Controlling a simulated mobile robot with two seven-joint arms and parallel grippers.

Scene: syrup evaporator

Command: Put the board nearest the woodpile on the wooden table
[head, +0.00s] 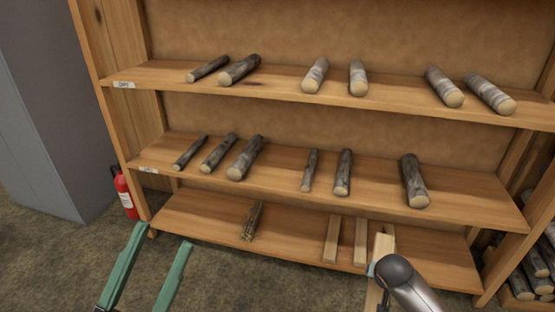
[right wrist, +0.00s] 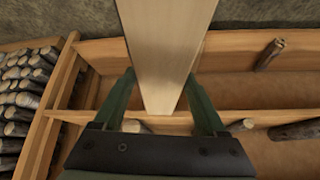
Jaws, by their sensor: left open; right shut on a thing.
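A pale, flat board (head: 383,244) is at the right end of the row on the bottom shelf, on the side of the woodpile (head: 533,268). My right gripper (right wrist: 162,80) is shut on this board, which also shows in the right wrist view (right wrist: 166,40) between the two green fingers. In the head view my right wrist hides much of the board and the fingers; whether the board touches the shelf is unclear. Two other boards, a left one (head: 331,239) and a middle one (head: 360,242), lie beside it. My left gripper (head: 163,236) is open and empty, low at the left. The wooden table is not in view.
The wooden shelf unit (head: 330,97) holds several logs on its upper two shelves. A twig bundle (head: 252,222) lies on the bottom shelf. A red fire extinguisher (head: 125,193) and a grey cabinet (head: 42,110) stand at the left. Floor (head: 235,285) in front is clear.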

